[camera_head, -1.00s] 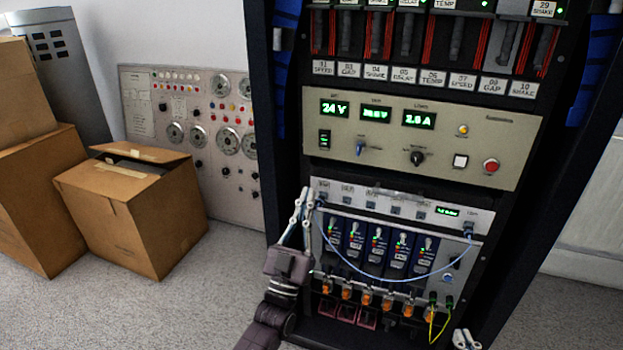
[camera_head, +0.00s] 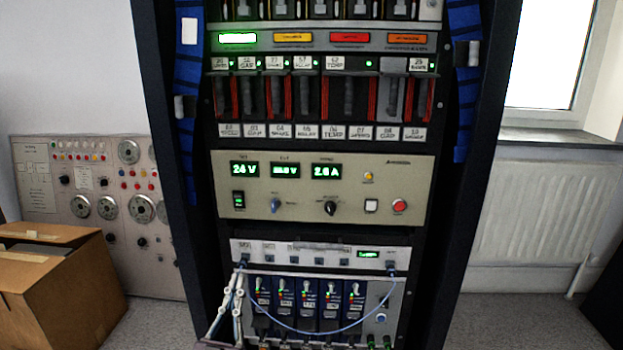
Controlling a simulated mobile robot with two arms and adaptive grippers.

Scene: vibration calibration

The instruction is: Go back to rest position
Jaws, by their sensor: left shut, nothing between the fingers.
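My left gripper (camera_head: 238,276) shows at the bottom of the view, in front of the lower left part of the rack. Its pale fingers point up, and its tips are near the left end of the blue cable (camera_head: 312,332). It is shut, with nothing seen between the fingers. The cable hangs in a loop from the left port to the right port (camera_head: 391,267) of the silver strip panel (camera_head: 319,253). I cannot tell whether the fingertips touch the cable or panel. My left arm is mostly cut off below. My right gripper is out of view.
The black rack (camera_head: 465,190) fills the middle, with a beige power panel (camera_head: 290,172) reading 24 V. A cardboard box (camera_head: 65,310) and a grey dial panel (camera_head: 85,180) stand at the left.

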